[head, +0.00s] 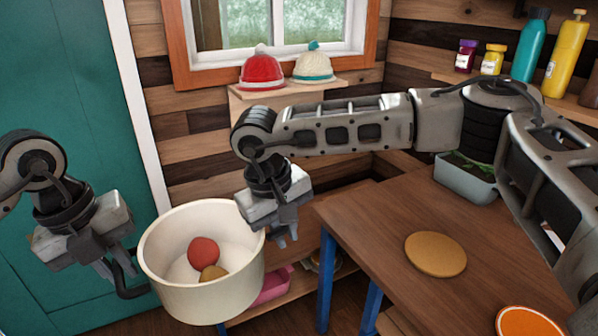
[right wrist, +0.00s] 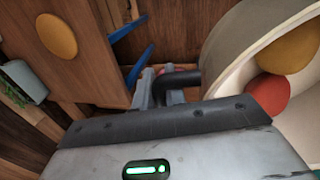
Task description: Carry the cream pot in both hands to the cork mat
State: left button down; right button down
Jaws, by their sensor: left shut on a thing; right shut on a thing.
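The cream pot (head: 205,307) is in the air to the left of the table, roughly upright, with a red round thing (head: 203,252) and a tan round thing (head: 213,273) inside. My left gripper (head: 117,274) is shut on its black left handle. My right gripper (head: 284,240) is at the pot's right side; the right wrist view shows its fingers (right wrist: 152,90) shut on the black right handle (right wrist: 180,78). The round cork mat (head: 435,254) lies bare on the wooden table, to the right of the pot. It also shows in the right wrist view (right wrist: 57,36).
The table (head: 370,225) has blue legs. A grey-blue planter (head: 465,180) stands at its back, and an orange disc (head: 530,322) lies near the front. A low shelf with a pink thing (head: 272,286) is behind the pot. Two knitted hats (head: 262,72) are on the window shelf.

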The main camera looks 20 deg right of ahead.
aim_at(435, 250)
jog(key=z, duration=0.45)
jog(key=i, duration=0.85)
jog(key=z, duration=1.25)
jog(key=i, duration=0.5)
jog(key=z, duration=0.5)
